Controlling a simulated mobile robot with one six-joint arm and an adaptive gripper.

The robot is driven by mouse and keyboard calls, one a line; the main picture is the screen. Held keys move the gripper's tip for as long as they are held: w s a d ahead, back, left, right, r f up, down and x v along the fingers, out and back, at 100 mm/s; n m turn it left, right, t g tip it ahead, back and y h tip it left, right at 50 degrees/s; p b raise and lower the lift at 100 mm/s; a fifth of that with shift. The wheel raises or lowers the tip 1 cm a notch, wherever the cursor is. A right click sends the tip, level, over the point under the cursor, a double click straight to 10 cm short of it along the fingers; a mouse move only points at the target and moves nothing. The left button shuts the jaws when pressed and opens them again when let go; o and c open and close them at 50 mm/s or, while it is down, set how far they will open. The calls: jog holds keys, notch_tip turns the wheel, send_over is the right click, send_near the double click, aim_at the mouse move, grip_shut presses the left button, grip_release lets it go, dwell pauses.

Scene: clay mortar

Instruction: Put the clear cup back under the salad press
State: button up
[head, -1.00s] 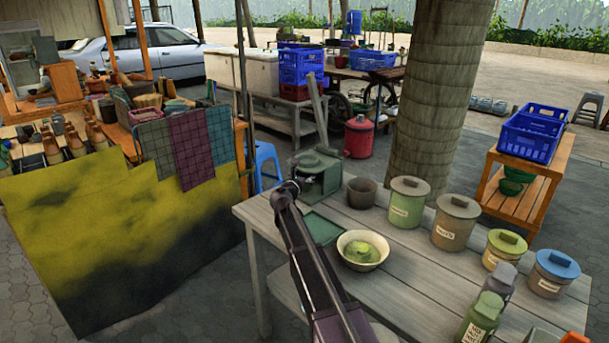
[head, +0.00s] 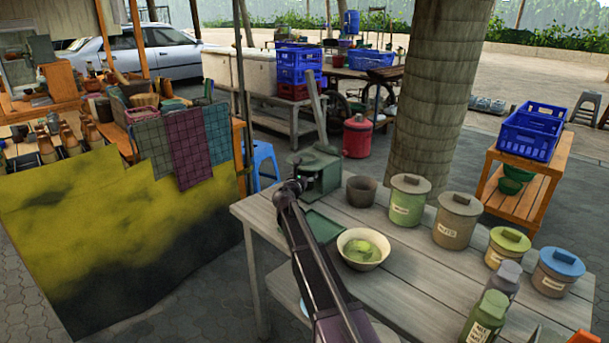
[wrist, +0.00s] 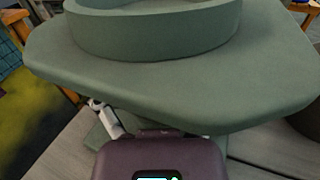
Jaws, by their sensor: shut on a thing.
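The salad press (head: 322,168) is a grey-green machine at the far left corner of the grey plank table. In the wrist view its broad plate and round upper part (wrist: 150,35) fill the upper half. My gripper (head: 296,185) is at the near left side of the press, with its purple body (wrist: 160,155) below the plate. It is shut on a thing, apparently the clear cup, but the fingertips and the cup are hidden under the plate. I cannot tell how the cup sits there.
On the table (head: 415,285), a green tray (head: 325,227) and a cream bowl with green contents (head: 362,260) lie near my arm. A dark pot (head: 361,190) and several lidded jars stand right of the press. The table's front middle is bare.

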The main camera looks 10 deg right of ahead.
jog(key=shift+f, duration=0.15)
jog(key=o, duration=0.8)
jog(key=shift+r, duration=0.3)
jog(key=v, duration=1.2)
